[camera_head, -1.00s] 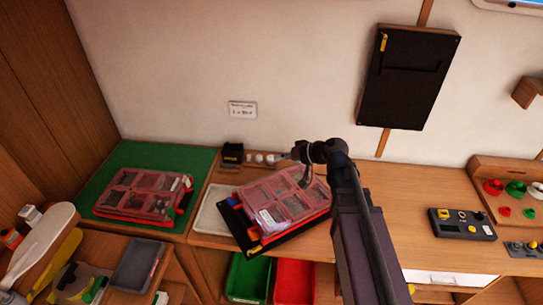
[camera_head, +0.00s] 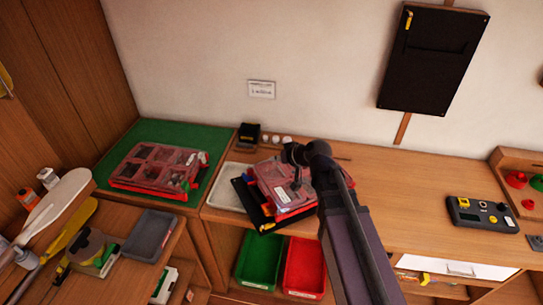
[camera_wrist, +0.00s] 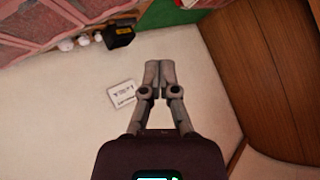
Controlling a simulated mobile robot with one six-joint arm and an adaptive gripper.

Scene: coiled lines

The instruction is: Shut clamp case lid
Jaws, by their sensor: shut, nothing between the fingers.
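Two red cases with clear, compartmented lids show in the head view. One case (camera_head: 155,167) lies on the green mat at the left. The other case (camera_head: 272,178) lies on a black mat beside my arm, which hides its right part. Both lids look down over their cases; I cannot tell whether either is fully shut or latched. My gripper (camera_wrist: 160,68) is shut and empty in the wrist view, its fingertips together against the background of the pale wall. A red-framed clear lid (camera_wrist: 45,30) shows at the upper left there, apart from the fingers.
A small black box (camera_head: 249,134) and white round pieces stand behind the right case. A pale tray (camera_head: 229,188) lies at its left. Green (camera_head: 259,262) and red (camera_head: 304,268) bins sit below. Bench space right of my arm is clear up to a control box (camera_head: 478,213).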

